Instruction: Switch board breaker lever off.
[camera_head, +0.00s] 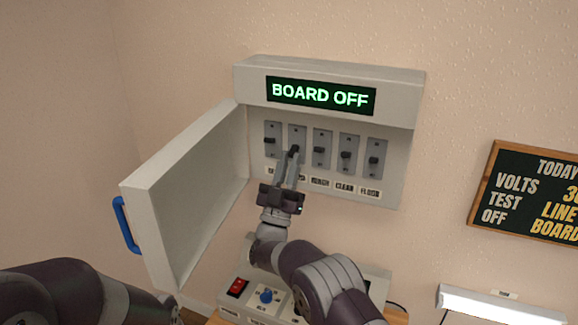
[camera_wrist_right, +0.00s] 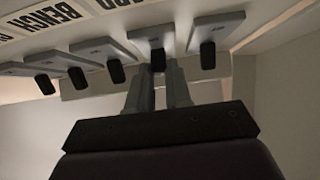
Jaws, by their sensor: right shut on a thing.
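The breaker cabinet (camera_head: 330,72) hangs on the wall with its door open to the left. Its green display (camera_head: 320,95) reads "BOARD OFF". Several breakers with dark levers stand in a row inside. My right gripper (camera_head: 291,157) is at the second breaker from the left, shut on its lever (camera_head: 294,149). The fingers partly hide this breaker and its label. In the right wrist view, the fingers (camera_wrist_right: 158,78) stand on both sides of the dark lever (camera_wrist_right: 158,60). My left arm shows at the lower left; its gripper is out of view.
The open door (camera_head: 190,185) with a blue handle (camera_head: 126,224) stands left of my right arm. Neighbouring levers (camera_head: 271,141) (camera_head: 320,149) sit close on both sides. Below is a panel with a red switch (camera_head: 237,288) and blue knob (camera_head: 266,296). A chalkboard (camera_head: 530,190) hangs right.

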